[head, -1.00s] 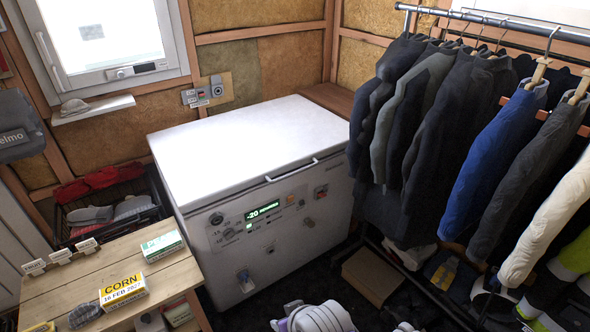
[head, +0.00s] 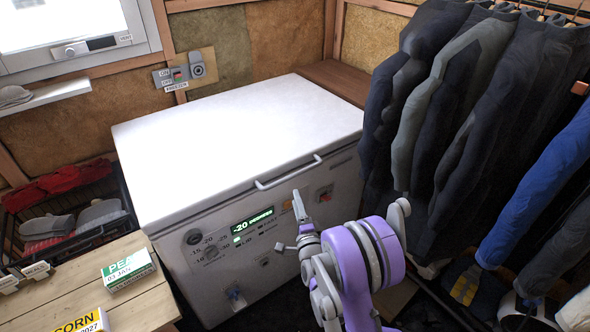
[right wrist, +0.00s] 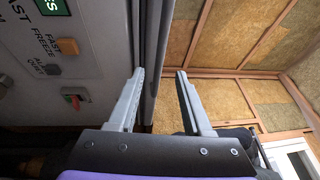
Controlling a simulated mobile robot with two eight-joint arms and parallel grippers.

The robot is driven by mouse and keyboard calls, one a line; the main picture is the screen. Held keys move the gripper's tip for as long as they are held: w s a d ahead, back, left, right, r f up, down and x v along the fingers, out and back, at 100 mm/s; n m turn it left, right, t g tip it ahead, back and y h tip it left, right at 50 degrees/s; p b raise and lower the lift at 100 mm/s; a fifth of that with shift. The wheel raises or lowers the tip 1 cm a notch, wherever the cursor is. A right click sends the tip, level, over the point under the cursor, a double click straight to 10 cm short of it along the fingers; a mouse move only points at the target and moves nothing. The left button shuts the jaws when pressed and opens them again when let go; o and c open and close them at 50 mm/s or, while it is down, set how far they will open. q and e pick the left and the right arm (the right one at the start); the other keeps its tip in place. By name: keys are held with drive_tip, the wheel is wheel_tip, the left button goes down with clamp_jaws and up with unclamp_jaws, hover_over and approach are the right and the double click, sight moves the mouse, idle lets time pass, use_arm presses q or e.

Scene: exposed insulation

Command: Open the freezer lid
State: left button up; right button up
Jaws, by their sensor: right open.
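The white chest freezer (head: 280,235) stands against the wall with its white lid (head: 235,135) closed. A long bar handle (head: 288,172) sits on the lid's front edge. My right gripper (head: 291,224) is in front of the freezer's control panel, below the handle, open and empty. In the right wrist view its two fingers (right wrist: 160,76) are spread, with the lid's front edge (right wrist: 155,45) running between them in the picture. I cannot tell how far apart they are from it. My left gripper is not in view.
Dark jackets (head: 440,110) hang close on the right of the freezer. A wooden table (head: 70,290) with PEAS and CORN boxes is at the lower left. A black crate (head: 65,215) with clothes stands left of the freezer. The lid's top is clear.

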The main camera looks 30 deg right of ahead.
sight(293, 174)
drive_tip(key=shift+m+h, duration=0.5)
drive_tip(key=x, duration=0.3)
drive_tip(key=p+x, duration=0.1)
drive_tip(key=x, duration=0.3)
drive_tip(key=d+x, duration=0.1)
drive_tip(key=x, duration=0.3)
drive_tip(key=shift+f, duration=0.15)
clamp_jaws()
idle(0.7)
